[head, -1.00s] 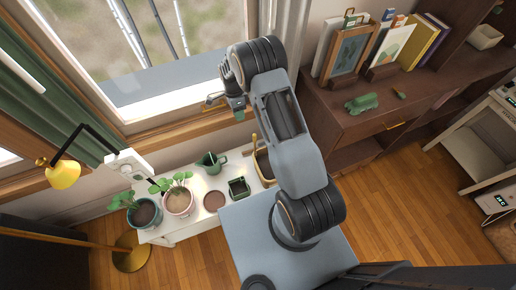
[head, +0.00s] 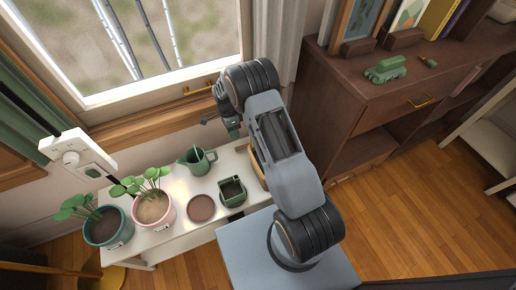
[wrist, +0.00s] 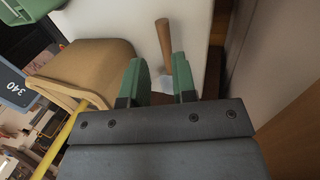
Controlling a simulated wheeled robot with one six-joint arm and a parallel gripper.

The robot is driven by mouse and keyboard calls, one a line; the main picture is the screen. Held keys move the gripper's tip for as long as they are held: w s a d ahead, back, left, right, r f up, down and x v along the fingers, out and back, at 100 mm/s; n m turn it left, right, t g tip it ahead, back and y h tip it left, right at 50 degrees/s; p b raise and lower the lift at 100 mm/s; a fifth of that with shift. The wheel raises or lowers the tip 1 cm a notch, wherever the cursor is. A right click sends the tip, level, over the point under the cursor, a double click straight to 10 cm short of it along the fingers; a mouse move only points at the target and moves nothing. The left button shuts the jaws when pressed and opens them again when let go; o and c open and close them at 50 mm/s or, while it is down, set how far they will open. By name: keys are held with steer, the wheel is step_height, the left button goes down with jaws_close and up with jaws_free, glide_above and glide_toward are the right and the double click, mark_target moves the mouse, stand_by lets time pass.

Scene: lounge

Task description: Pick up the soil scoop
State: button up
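A wooden handle (wrist: 163,38), which appears to belong to the soil scoop, lies on the white bench top in the wrist view. A pale grey part shows below it between my fingers, mostly hidden by my gripper. I cannot make out the scoop in the head view. My gripper (wrist: 160,78) has two green fingertips set apart, with a gap between them; it is open and empty. The handle is beyond the fingertips, in line with the gap. In the head view my gripper (head: 232,128) hangs above the back of the bench, near the window.
The white bench (head: 178,238) carries a green watering can (head: 197,161), a square green pot (head: 232,192), a brown saucer (head: 201,208) and two potted plants. A tan container (wrist: 92,65) is left of the handle. A brown cabinet (head: 375,95) stands right of my arm.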

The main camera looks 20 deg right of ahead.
steer(key=shift+w+b+x, duration=0.1)
steer(key=shift+b+x, duration=0.6)
steer(key=shift+x, duration=1.35)
steer(key=shift+w+b+x, duration=0.15)
steer(key=shift+b+x, duration=0.55)
steer(key=shift+x, duration=1.4)
steer(key=shift+d, duration=0.15)
steer(key=shift+c, duration=0.2)
jaws_close()
